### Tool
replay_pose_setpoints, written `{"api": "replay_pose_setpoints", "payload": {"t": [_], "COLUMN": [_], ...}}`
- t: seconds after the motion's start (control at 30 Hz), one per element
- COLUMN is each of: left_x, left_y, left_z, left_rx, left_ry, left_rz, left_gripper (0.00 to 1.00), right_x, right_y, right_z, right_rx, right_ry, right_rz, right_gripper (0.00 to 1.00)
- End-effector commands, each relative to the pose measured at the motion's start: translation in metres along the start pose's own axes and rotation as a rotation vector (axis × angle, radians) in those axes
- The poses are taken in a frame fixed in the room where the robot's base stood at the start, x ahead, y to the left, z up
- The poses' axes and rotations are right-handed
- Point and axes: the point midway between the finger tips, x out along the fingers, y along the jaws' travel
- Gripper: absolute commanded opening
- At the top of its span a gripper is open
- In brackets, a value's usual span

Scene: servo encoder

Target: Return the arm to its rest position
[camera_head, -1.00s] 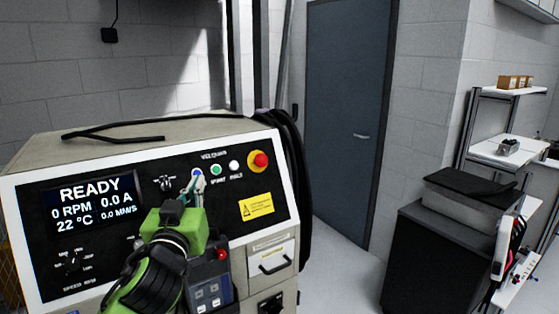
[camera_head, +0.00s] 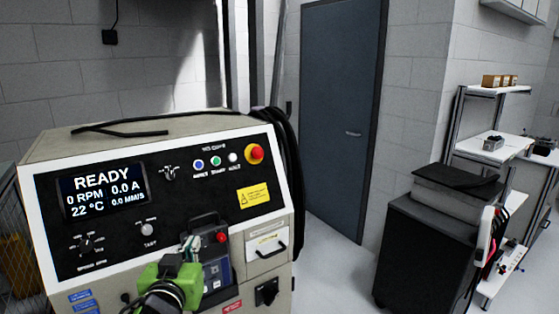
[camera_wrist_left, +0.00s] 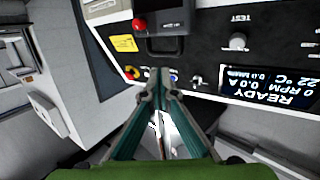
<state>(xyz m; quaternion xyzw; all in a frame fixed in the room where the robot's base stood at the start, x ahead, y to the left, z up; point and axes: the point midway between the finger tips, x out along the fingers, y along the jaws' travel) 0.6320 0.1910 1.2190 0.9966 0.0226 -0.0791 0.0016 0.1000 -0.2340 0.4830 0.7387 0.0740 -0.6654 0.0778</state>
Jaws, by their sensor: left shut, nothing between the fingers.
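My left gripper (camera_head: 191,243) is at the bottom of the head view, with its green body below the fingertips. It is in front of the lower part of the test cabinet's panel (camera_head: 190,216), below the row of buttons. In the left wrist view the teal fingers (camera_wrist_left: 160,84) meet at their tips with nothing between them. They point at the panel, which appears upside down there. The cabinet's screen (camera_head: 102,190) reads READY, 0 RPM, 0.0 A and 22 °C. My right gripper is in neither view.
A red emergency button (camera_head: 254,154) and blue, green and white buttons sit on the upper panel. Black cables (camera_head: 285,150) hang at the cabinet's right side. A dark cart (camera_head: 420,250) and shelves (camera_head: 490,145) stand at right. Open floor (camera_head: 335,265) lies between.

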Motion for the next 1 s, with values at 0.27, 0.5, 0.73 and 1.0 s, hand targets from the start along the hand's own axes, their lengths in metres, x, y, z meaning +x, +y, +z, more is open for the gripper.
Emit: {"api": "replay_pose_setpoints", "payload": {"t": [0.27,0.5,0.73,1.0], "left_x": [-0.057,-0.158,-0.241,-0.289], "left_y": [-0.008,-0.019,-0.026,-0.029], "left_z": [0.148,0.274,0.335,0.389], "left_rx": [0.047,0.109,0.148,0.174], "left_ry": [-0.357,-0.724,-0.959,-1.114], "left_rz": [0.002,0.046,0.102,0.149], "left_gripper": [0.00,0.00,0.00,0.00], "right_x": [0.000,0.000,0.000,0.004], "right_y": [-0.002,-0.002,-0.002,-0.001], "right_z": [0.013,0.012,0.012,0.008], "right_rx": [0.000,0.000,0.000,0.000], "right_ry": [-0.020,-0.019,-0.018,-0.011], "right_rz": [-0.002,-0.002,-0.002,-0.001], "right_gripper": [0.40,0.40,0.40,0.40]}}
